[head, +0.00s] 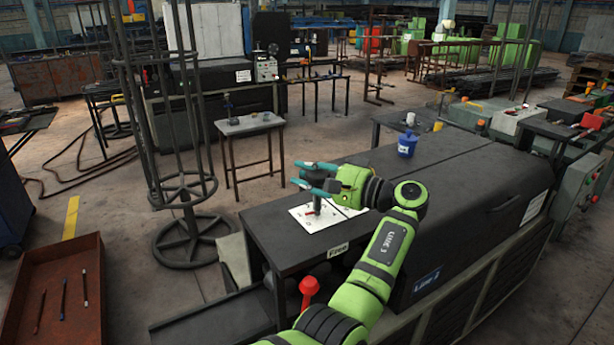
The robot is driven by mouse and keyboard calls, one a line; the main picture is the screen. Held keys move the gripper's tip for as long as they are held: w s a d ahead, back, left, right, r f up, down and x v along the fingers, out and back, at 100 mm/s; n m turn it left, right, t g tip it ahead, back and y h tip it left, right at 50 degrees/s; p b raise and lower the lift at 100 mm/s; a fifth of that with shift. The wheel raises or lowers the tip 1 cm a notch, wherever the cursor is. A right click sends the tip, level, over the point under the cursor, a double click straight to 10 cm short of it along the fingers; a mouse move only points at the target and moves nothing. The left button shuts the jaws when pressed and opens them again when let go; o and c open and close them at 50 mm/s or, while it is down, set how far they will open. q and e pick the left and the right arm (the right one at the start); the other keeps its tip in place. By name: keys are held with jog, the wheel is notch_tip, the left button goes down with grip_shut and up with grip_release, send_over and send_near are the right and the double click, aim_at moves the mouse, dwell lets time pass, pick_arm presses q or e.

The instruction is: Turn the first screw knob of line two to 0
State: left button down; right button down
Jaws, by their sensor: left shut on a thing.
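My left gripper (311,175) has teal fingertips and reaches over the front left of a long black machine (452,185) with a blue "Line 2" label (427,283). It is shut on a dark upright knob (318,177) that stands over a white printed plate (327,217) on the machine's black table. The fingers hide part of the knob. The scale marks on the plate are too small to read, so I cannot tell the knob's setting. My right gripper is not in view.
A blue container (407,145) stands on the machine behind my gripper. A "Free" label (338,250) and a red knob (309,287) are at the table's front edge. A tall dark wire stand (183,240) and a rusty tray (60,310) stand on the left. Open floor lies between.

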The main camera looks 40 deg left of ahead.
pick_arm(q)
jog(key=c, duration=1)
grip_release()
jog(key=shift+o, duration=0.2)
jog(key=d, duration=0.4)
jog(key=w+d, duration=0.1)
jog(key=d, duration=0.7)
jog(key=shift+w, duration=0.25)
